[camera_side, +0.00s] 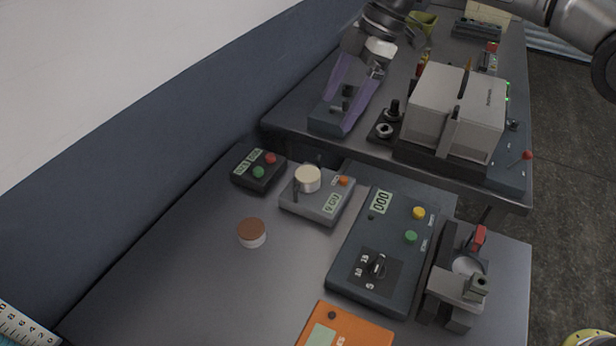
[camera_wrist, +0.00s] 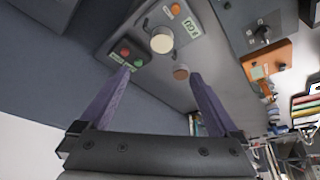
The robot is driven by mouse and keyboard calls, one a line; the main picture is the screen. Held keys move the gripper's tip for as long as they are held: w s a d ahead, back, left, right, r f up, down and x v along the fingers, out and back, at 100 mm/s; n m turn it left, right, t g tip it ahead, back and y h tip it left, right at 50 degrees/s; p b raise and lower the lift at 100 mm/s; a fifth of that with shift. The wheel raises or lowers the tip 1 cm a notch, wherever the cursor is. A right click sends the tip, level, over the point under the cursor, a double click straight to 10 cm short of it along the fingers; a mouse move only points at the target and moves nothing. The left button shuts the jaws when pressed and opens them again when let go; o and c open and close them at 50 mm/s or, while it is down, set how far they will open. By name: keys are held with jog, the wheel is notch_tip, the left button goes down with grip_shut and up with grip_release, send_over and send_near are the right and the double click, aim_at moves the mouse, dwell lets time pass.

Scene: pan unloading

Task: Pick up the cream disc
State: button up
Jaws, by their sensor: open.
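The cream disc (camera_side: 308,179) sits on top of a small grey device (camera_side: 325,207) with an orange button and a green display. It also shows in the wrist view (camera_wrist: 162,41), just beyond the space between my fingertips. My gripper (camera_side: 333,126) has two long purple fingers, spread apart with nothing between them. In the side view it hangs behind the cream disc, over the rear table area. In the wrist view the fingers (camera_wrist: 161,72) point toward the grey device, apart from the disc.
A brown-topped disc (camera_side: 252,232) lies on the table in front of the grey device. A dark button box (camera_side: 259,171) stands close on the left. A larger dark panel (camera_side: 383,250) stands on the right. The front-left tabletop is clear.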

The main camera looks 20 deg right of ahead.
send_over(308, 174)
jog(key=d, duration=0.2)
notch_tip(308, 174, down, 9)
jog(key=shift+s+f, duration=0.1)
jog(key=shift+s, duration=0.05)
jog(key=shift+d+x, duration=0.15)
jog(key=shift+x, duration=1.2)
jog(key=shift+d+x, duration=0.15)
jog(key=shift+x, duration=1.25)
grip_shut()
